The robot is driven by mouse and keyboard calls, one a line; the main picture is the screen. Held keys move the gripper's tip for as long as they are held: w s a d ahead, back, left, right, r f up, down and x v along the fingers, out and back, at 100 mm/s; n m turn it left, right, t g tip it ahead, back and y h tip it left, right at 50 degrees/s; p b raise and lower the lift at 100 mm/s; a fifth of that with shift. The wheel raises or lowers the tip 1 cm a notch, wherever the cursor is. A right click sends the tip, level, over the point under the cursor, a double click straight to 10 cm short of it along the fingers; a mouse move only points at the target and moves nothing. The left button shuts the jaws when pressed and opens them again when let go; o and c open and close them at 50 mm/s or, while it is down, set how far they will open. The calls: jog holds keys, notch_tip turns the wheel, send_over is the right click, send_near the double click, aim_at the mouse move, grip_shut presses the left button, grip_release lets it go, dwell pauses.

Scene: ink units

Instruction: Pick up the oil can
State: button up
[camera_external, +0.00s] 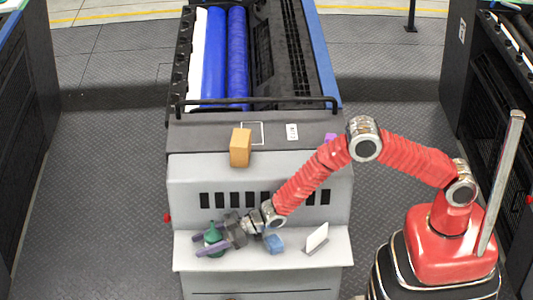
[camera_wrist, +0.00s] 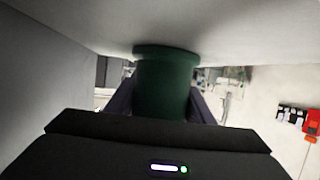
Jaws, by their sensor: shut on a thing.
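The oil can (camera_external: 212,236) is small and dark green with a narrow pointed top. It stands upright at the left end of the machine's light grey front shelf. My gripper (camera_external: 208,245) reaches it from the right, with one finger on each side of the can, shut on it. In the wrist view the can's green body (camera_wrist: 165,85) fills the middle between the dark fingers (camera_wrist: 162,103). Its wide rim meets the pale surface there. I cannot see a gap between can and shelf.
On the shelf (camera_external: 215,263), a blue block (camera_external: 274,243) lies just right of my wrist and a white card on a stand (camera_external: 317,237) is further right. An orange box (camera_external: 240,147) stands on the dark ledge above. The machine's grey front wall (camera_external: 190,178) rises behind my gripper.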

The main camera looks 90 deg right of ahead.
jog(key=c, duration=0.4)
jog(key=shift+c, duration=0.2)
jog(key=shift+r, duration=0.2)
notch_tip(320, 180, up, 18)
jog(key=shift+f, duration=0.15)
dwell(0.5)
